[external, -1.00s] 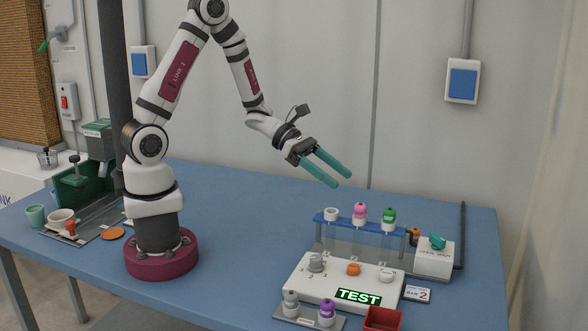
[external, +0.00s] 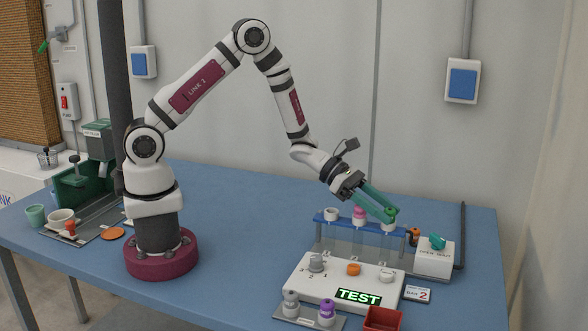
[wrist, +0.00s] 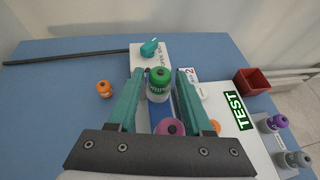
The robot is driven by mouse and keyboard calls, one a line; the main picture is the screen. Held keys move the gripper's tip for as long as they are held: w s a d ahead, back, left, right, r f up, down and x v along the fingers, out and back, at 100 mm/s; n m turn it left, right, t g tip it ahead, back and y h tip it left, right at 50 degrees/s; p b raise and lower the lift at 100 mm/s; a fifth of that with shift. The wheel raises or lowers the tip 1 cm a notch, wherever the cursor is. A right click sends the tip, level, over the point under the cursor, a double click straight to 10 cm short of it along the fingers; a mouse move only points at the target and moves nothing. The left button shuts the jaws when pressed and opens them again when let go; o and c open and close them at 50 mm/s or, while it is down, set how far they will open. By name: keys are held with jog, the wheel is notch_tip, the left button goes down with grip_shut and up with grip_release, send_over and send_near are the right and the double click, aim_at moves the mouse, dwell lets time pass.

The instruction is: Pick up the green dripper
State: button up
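The green dripper (external: 390,224) stands upright at the right end of a blue-topped rack (external: 345,225). In the wrist view the green dripper (wrist: 159,87) shows a green cap and a pale labelled body between my two teal fingers. My gripper (external: 389,211) is tilted downward, with its fingertips at the green cap. In the wrist view my gripper (wrist: 160,76) is open, with a narrow gap on each side of the dripper. The fingers partly hide the cap in the external view.
A pink-capped dripper (external: 359,215) and a white one (external: 331,214) share the rack. A white TEST panel (external: 325,285) stands in front, a white box (external: 434,262) to the right, and a red bin (external: 382,320) at the front. An orange-capped bottle (wrist: 104,89) is nearby.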

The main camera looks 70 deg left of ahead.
grip_shut()
